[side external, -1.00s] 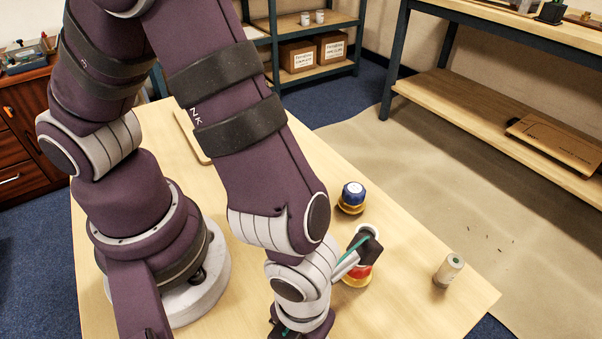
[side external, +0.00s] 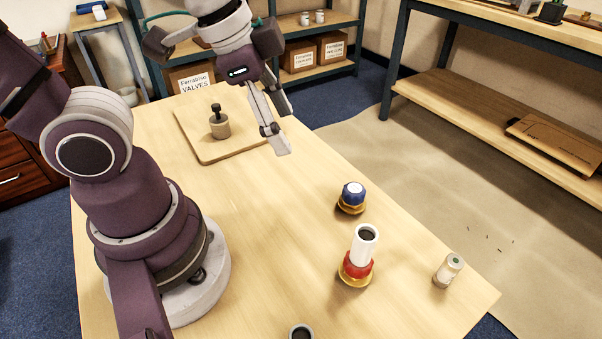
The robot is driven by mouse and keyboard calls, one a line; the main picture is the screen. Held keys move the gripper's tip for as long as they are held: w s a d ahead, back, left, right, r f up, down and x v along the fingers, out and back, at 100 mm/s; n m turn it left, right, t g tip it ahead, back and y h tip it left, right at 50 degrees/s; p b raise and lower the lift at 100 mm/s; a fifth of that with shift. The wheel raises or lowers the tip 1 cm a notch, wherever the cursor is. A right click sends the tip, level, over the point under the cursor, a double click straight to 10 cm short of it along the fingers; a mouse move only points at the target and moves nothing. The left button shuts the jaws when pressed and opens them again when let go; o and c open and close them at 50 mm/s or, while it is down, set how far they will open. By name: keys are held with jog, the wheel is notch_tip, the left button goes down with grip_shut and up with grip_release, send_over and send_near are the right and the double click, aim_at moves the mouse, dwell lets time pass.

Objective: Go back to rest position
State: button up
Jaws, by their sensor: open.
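My gripper (side external: 284,132) is in the upper middle of the side external view. It is raised above the table near the right edge of the wooden board, with its fingers apart and nothing between them. The wooden table (side external: 270,250) lies below it. On the table stand a red-collared piece with a white tube on top (side external: 362,250) and a blue-capped piece on a brass base (side external: 352,196). Both are well to the lower right of my gripper and apart from it.
A wooden board (side external: 232,152) with a grey-brown, dark-handled weight-like piece (side external: 219,124) lies at the table's far end. A small pale bottle (side external: 448,270) stands near the right edge. A dark-mouthed cylinder (side external: 301,332) is cut off at the bottom. The table's middle is clear.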

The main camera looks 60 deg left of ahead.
jog(key=a+n, duration=0.1)
jog(key=n, duration=0.1)
jog(key=a+n, duration=0.1)
jog(key=n, duration=0.1)
jog(key=a+r+n+t, duration=0.1)
jog(key=n, duration=0.2)
jog(key=shift+s+a+y, duration=0.3)
jog(key=shift+s+a, duration=0.1)
dwell(0.5)
